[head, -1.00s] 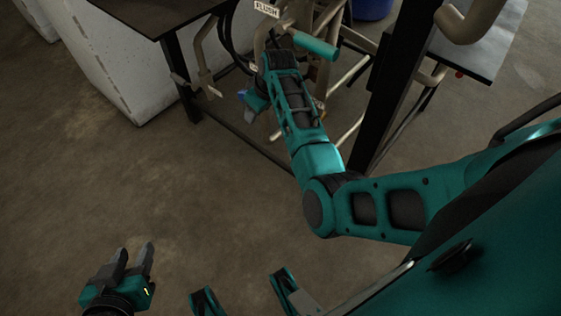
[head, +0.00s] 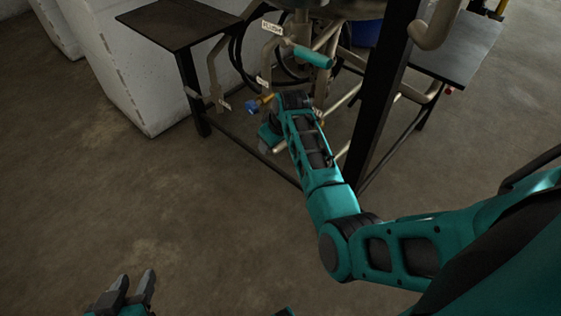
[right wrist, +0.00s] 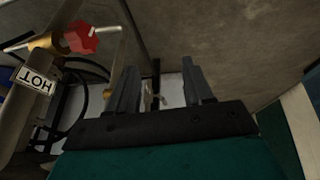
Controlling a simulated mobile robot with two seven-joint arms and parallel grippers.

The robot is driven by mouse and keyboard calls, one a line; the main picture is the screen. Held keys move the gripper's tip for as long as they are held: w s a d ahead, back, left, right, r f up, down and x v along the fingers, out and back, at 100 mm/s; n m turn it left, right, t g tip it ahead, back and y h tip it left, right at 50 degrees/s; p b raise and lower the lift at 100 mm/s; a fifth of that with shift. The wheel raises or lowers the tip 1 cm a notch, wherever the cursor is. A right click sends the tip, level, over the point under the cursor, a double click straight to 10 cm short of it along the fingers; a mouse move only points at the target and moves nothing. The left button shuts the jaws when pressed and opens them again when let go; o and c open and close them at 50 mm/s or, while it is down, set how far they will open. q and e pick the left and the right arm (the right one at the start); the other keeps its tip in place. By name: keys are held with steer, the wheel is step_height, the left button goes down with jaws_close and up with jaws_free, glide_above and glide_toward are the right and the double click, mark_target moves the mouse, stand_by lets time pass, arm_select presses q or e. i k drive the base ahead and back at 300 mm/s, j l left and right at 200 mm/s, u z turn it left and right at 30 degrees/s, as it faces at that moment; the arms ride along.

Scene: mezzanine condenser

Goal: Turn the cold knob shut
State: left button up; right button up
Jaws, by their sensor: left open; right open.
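A blue knob (head: 252,107) on a brass valve sits on the pipework in the head view; no cold label is readable beside it. My right gripper (head: 265,146) is just below and nearer than the blue knob, apart from it. In the right wrist view my right gripper (right wrist: 161,82) is open, with nothing held between its fingers. A red knob (right wrist: 81,38) with a HOT tag (right wrist: 35,80) is left of those fingers. My left gripper (head: 132,289) is open and empty over the floor at lower left, far from the valves.
A dark table (head: 178,22) stands at back left beside white blocks (head: 130,70). A black post (head: 385,95) rises right of my right forearm. A FLUSH tag (head: 271,28) hangs above, near a teal handle (head: 312,57). The floor at left is clear.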

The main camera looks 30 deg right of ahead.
mark_target(251, 107)
steer(key=k+j, duration=0.1)
steer(key=i+j+z, duration=0.1)
steer(key=i, duration=1.1)
